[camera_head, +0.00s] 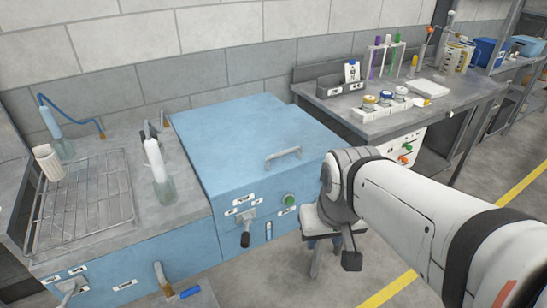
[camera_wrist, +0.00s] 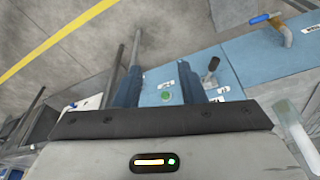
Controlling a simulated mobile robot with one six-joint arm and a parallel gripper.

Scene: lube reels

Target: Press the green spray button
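The green button (camera_head: 289,199) is on the front panel of the blue machine (camera_head: 232,150), right of a dark-handled lever (camera_head: 245,236). In the wrist view the green button (camera_wrist: 167,97) shows between my gripper's two fingers, beyond the dark palm edge. My gripper (camera_head: 332,250) is in front of the machine, to the right of and lower than the button in the head view. In the wrist view my gripper (camera_wrist: 160,85) is open, with nothing visible between the fingers. The fingers look apart from the panel, but the exact gap is unclear.
A metal handle (camera_head: 283,155) sits on the machine's lid. Left is a counter with a wire rack (camera_head: 85,200) and a bottle (camera_head: 160,175). A grey workbench (camera_head: 440,110) stands at the back right. Open floor with a yellow line (camera_head: 390,290) lies at the front.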

